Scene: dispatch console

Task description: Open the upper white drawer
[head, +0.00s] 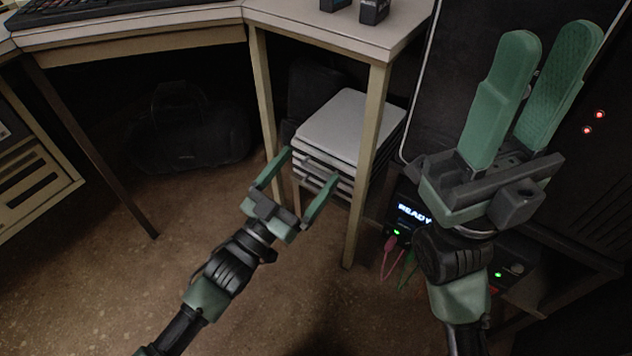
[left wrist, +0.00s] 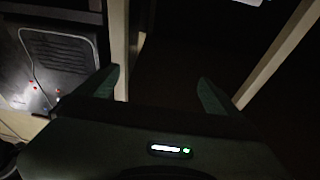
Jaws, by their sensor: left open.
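A low white drawer unit (head: 350,126) with a pale flat top and several stacked layers stands under the desk, partly behind a wooden leg. Its upper drawer is near the top of the stack; my left fingers cover part of the front, and I cannot tell whether any drawer stands out. My left gripper (head: 312,166) is open and empty in front of the stack; contact cannot be told. In the left wrist view its two fingers (left wrist: 158,84) stand apart, and I cannot make out the drawers there. My right gripper (head: 550,35) is raised, open and empty at the right.
Wooden desk legs (head: 366,165) flank the drawer unit closely. A black bag (head: 190,130) lies under the desk at left. A box with a lit READY display (head: 413,212) and cables stands to the right. The brown carpet (head: 110,285) at front left is clear.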

